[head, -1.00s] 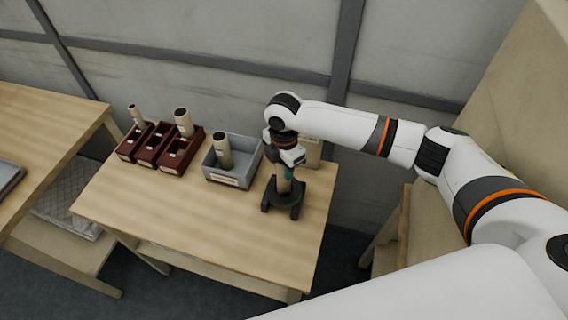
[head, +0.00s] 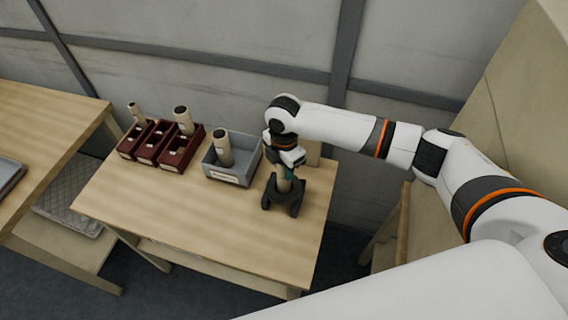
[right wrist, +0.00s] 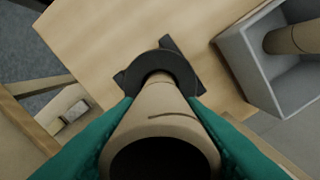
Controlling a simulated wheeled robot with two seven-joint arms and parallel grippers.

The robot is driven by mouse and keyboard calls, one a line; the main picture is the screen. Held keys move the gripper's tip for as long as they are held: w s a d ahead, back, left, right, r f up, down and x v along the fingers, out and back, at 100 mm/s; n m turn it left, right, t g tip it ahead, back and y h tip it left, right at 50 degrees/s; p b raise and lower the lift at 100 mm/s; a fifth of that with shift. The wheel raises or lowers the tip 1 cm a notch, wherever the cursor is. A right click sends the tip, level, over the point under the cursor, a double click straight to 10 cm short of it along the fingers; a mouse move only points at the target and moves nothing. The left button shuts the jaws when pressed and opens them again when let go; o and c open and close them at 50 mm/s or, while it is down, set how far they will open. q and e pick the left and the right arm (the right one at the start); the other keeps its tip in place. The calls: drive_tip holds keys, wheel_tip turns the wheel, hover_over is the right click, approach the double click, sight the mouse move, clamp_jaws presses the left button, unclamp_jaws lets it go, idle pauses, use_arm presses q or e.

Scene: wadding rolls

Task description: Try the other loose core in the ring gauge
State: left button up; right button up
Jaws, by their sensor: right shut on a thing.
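My right gripper (head: 287,176) is shut on a pale tan cardboard core, which stands roughly upright between its teal fingers. In the right wrist view the core (right wrist: 160,115) shows its dark open top end, and its far end meets the black ring gauge (right wrist: 155,65). In the head view the black ring gauge (head: 283,197) stands on the table right under the gripper, with the core's lower end at its ring. The fingers and core hide part of the ring, so how deep the core sits is unclear. My left gripper is not in view.
A grey bin (head: 233,173) with another tan core (head: 223,148) standing in it is left of the gauge. Dark red bins (head: 172,160) with cores stand farther left. The front of the wooden table (head: 200,220) is clear. A tan block (head: 313,150) stands behind the gripper.

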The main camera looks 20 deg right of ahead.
drive_tip(key=shift+f, duration=1.2)
idle(1.4)
idle(1.4)
drive_tip(key=o, duration=1.1)
drive_tip(key=shift+c, duration=0.2)
drive_tip(key=shift+r, duration=0.1)
